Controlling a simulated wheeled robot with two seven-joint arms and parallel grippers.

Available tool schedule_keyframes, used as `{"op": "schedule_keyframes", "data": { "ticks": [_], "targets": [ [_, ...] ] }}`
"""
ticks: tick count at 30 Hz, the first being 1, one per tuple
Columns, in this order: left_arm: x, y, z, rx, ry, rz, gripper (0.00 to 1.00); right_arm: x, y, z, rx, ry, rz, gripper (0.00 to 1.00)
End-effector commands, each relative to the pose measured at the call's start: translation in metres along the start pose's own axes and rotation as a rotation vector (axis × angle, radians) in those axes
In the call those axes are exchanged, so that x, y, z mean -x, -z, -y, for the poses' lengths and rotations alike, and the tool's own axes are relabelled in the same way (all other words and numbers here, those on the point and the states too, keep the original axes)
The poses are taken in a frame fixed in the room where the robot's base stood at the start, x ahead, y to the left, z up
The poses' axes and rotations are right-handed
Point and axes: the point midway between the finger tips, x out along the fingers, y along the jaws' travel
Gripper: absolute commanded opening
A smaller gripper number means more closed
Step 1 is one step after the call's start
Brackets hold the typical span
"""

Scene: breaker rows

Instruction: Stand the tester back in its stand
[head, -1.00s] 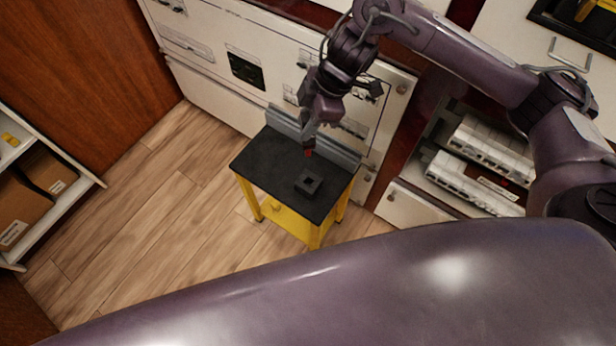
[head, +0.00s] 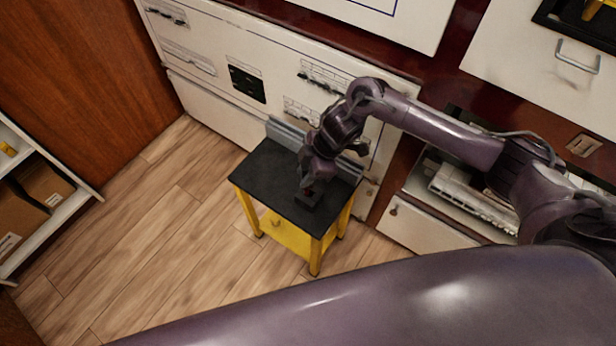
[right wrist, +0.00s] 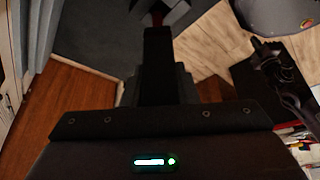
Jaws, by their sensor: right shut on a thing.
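The tester's stand (head: 309,200) is a small dark block on the black top of a small yellow-legged table. My right gripper (head: 309,184) points down right over the stand and hides most of it. It is shut on the tester (head: 311,190), of which only a little red shows. In the right wrist view a bit of the tester's red (right wrist: 157,19) shows at the far end of the dark gripper. Whether the tester's lower end is inside the stand's opening or just above it is hidden.
The table (head: 262,170) has a grey rail (head: 287,134) along its back edge, close to the white panelled cabinets (head: 215,85). A drawer front stands to the right. The wooden floor (head: 170,220) to the left is clear. Shelves with boxes stand at the far left.

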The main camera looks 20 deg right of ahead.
Motion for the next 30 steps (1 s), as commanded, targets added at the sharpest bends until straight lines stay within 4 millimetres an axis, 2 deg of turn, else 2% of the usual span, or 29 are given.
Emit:
{"op": "schedule_keyframes", "data": {
  "ticks": [1,6,7,12,20,23,26,30],
  "targets": [
    [-0.002,0.003,0.000,0.000,0.000,-0.005,0.00,-0.015,-0.015,0.010,-0.010,0.024,0.026,0.00],
    [-0.001,0.010,0.001,0.000,0.001,-0.016,0.00,-0.016,-0.016,0.011,-0.010,0.025,0.028,0.00],
    [-0.001,0.011,0.001,0.000,0.001,-0.017,0.00,-0.017,-0.016,0.011,-0.010,0.026,0.029,0.28],
    [-0.001,0.014,0.002,0.000,0.002,-0.022,0.00,-0.017,-0.016,0.011,-0.011,0.026,0.028,0.49],
    [-0.002,0.010,0.002,0.000,0.002,-0.015,0.00,-0.016,-0.015,0.011,-0.011,0.026,0.026,0.49],
    [-0.001,0.009,0.002,0.000,0.002,-0.015,0.00,-0.010,-0.015,0.011,-0.010,0.025,0.026,0.49],
    [0.001,0.006,0.002,-0.001,0.002,-0.013,0.00,0.004,-0.013,0.009,-0.009,0.023,0.024,0.49],
    [0.002,0.000,0.002,-0.002,0.002,-0.012,0.00,0.037,-0.011,0.006,-0.008,0.017,0.020,0.49]
  ]
}}
